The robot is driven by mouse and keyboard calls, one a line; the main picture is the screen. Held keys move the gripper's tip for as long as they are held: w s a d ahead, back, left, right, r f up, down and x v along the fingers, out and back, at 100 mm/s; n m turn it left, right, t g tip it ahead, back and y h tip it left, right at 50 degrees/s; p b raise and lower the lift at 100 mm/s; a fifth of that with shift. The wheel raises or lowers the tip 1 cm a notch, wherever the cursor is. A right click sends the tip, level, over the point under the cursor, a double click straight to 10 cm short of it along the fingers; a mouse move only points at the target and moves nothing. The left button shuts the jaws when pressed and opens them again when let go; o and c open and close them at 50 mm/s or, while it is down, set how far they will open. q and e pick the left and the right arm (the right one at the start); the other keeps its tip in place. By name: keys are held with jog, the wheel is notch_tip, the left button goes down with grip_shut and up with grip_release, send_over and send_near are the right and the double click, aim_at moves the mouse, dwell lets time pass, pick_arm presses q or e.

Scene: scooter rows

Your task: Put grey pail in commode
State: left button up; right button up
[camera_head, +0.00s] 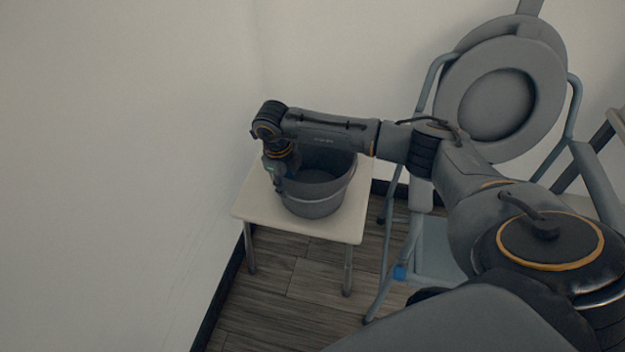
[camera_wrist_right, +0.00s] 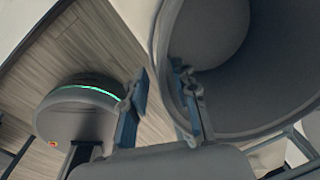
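The grey pail (camera_head: 318,204) stands upright on a small cream-topped table (camera_head: 262,212) in the head view; its open mouth also shows in the wrist view (camera_wrist_right: 270,75). My right gripper (camera_head: 278,182) points down at the pail's left rim. In the wrist view my right gripper (camera_wrist_right: 160,92) has its fingers apart, one outside the pail and one inside its mouth, with the wall between them. Whether either finger touches the wall is unclear. The commode (camera_head: 430,245), a blue-grey framed chair with its round seat and lid raised, stands right of the table. My left gripper is not visible.
My right arm crosses above the pail and in front of the commode, hiding part of it. Pale walls stand left of and behind the table. The wood floor (camera_head: 290,300) in front of the table is clear. A narrow gap separates table and commode.

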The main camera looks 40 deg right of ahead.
aim_at(292, 194)
jog(key=f, duration=0.2)
jog(key=d+f, duration=0.1)
jog(key=f, duration=0.1)
jog(key=shift+s+d+b, duration=0.15)
jog(key=shift+b, duration=0.15)
jog(key=shift+f, duration=0.2)
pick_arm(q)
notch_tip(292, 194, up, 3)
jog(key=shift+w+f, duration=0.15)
pick_arm(e)
jog(key=shift+c, duration=0.2)
grip_shut()
jog(key=shift+r, duration=0.1)
